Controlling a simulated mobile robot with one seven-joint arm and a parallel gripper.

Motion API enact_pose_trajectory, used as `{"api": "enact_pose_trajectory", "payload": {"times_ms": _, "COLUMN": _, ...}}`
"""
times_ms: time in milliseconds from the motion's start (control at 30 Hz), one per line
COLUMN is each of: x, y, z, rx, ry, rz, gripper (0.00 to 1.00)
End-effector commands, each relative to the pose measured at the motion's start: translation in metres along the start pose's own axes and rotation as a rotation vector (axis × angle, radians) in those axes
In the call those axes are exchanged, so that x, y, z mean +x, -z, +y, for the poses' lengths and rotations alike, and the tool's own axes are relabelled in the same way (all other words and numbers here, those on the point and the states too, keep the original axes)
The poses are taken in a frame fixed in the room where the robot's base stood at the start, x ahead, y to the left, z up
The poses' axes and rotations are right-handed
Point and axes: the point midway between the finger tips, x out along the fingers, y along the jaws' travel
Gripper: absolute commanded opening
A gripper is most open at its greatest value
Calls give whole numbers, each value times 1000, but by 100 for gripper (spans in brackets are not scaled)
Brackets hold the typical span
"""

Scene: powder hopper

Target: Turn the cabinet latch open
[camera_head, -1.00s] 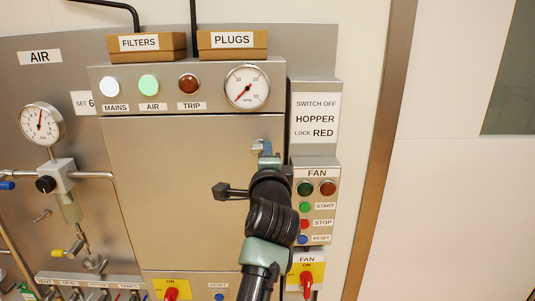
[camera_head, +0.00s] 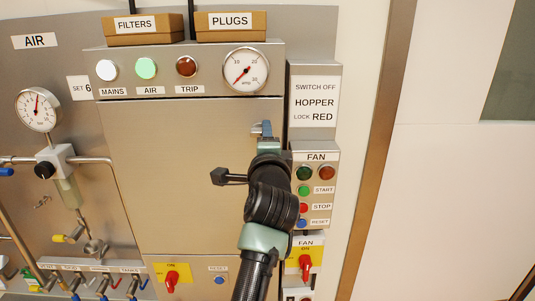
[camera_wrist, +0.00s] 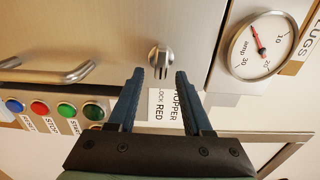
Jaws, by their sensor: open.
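The cabinet latch (camera_wrist: 160,59) is a small round silver knob with a raised grip, on the cabinet door's steel face. In the head view the latch (camera_head: 256,128) shows at the door's upper right edge, partly covered by my gripper. My gripper (camera_wrist: 157,75) has its two blue fingers apart, with nothing held between them. The fingertips point at the latch and lie on either side of its lower part in the wrist view; I cannot tell whether they touch it. The cabinet door (camera_head: 180,190) looks flush in its frame.
A silver bar handle (camera_wrist: 45,72) is left of the latch in the wrist view. The fan panel (camera_head: 315,190) with buttons is right of my arm. A gauge (camera_head: 246,70) sits above the latch. Red switches (camera_head: 172,277) are below the door.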

Motion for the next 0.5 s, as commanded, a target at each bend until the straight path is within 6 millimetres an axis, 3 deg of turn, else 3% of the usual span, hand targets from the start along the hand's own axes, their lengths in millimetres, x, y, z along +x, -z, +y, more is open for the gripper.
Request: {"api": "enact_pose_trajectory", "payload": {"times_ms": 500, "x": -76, "y": 0, "z": 4, "rx": -1, "ry": 2, "rz": 0, "gripper": 50}}
